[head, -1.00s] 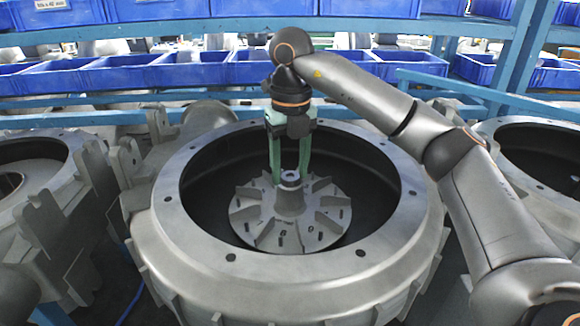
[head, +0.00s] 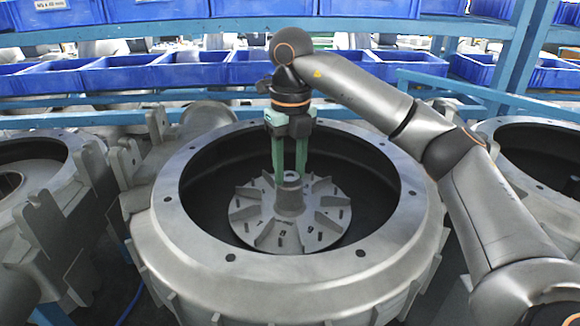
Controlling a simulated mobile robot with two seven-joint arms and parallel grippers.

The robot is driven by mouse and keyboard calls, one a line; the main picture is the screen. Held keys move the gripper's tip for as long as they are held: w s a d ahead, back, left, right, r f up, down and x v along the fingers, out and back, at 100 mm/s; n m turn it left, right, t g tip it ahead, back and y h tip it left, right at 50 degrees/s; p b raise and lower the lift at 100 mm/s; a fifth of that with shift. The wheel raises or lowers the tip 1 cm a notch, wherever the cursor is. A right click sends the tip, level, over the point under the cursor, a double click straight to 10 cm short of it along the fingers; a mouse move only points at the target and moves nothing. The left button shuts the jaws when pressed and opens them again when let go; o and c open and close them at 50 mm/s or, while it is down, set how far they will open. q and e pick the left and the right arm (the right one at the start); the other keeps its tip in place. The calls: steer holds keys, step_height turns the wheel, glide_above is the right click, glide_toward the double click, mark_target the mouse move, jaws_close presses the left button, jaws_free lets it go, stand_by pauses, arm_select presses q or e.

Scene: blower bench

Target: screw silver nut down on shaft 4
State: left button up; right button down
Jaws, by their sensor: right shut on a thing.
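The silver nut (head: 291,176) is a small grey ring on top of the hub at the middle of the finned fan wheel (head: 325,214). The shaft under it is mostly hidden by the nut and hub. My right gripper (head: 290,180) points straight down from above, its two green fingers shut on the nut from either side. Whether the nut sits flush on the hub is too small to tell. My left gripper is not in view.
The fan wheel sits inside a large round grey housing (head: 290,276) whose raised rim surrounds the gripper. Similar housings stand at left (head: 45,212) and right (head: 540,150). Blue bins (head: 195,71) on blue shelf rails line the back.

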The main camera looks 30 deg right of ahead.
steer(key=m, duration=1.8)
steer(key=shift+m, duration=0.4)
steer(key=m, duration=0.6)
steer(key=c, duration=0.7)
jaws_free()
